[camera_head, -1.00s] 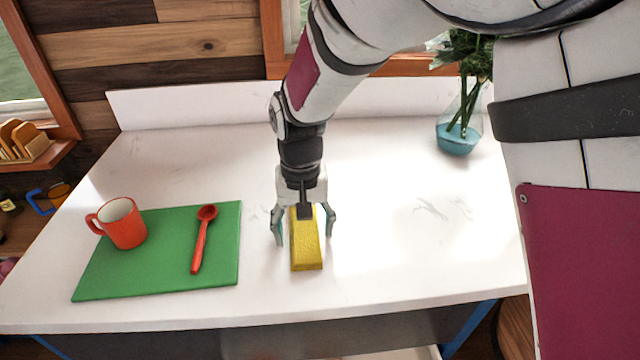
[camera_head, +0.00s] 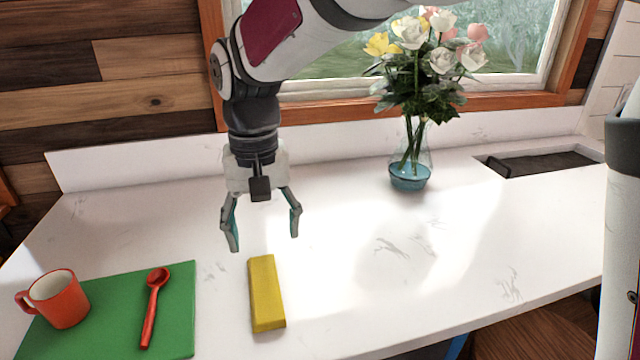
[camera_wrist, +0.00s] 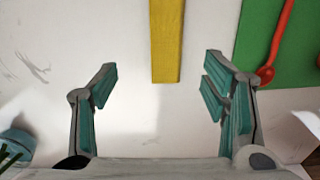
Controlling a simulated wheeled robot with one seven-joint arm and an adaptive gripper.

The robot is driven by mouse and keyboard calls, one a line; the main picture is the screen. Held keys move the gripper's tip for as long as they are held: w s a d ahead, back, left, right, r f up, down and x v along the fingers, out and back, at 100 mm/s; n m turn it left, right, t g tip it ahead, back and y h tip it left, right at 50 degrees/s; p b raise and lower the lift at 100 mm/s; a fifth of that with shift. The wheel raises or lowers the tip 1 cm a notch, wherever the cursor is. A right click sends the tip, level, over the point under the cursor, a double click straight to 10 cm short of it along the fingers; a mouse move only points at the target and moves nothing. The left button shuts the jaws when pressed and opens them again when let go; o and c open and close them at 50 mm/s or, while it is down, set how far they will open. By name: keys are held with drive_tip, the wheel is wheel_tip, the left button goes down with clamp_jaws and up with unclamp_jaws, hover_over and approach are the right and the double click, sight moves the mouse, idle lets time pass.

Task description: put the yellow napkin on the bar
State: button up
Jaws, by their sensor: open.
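The yellow napkin (camera_head: 266,293) is a folded oblong block lying flat on the white bar (camera_head: 350,290), just right of the green mat. It also shows at the top middle of the wrist view (camera_wrist: 166,40). My gripper (camera_head: 264,240) is open and empty, with its fingers spread. It hangs above the bar, behind and apart from the napkin. In the wrist view the open fingers (camera_wrist: 154,78) have bare bar between them, and the napkin lies beyond their tips.
A green mat (camera_head: 180,325) holds a red mug (camera_head: 60,300) and a red spoon (camera_head: 150,315) at the left. A glass vase (camera_head: 410,170) with flowers stands at the back. A dark sink (camera_head: 545,163) is at the right. The middle right of the bar is clear.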

drive_tip(key=s+d+r+m+t, duration=0.15)
drive_tip(key=d+r, duration=0.35)
drive_tip(key=d, duration=0.6)
drive_tip(key=s+d+m+t, duration=0.1)
drive_tip(key=s+d+t, duration=0.2)
drive_tip(key=s+d, duration=1.1)
drive_tip(key=d, duration=0.3)
drive_tip(key=shift+s+t, duration=0.2)
drive_tip(key=shift+t, duration=0.15)
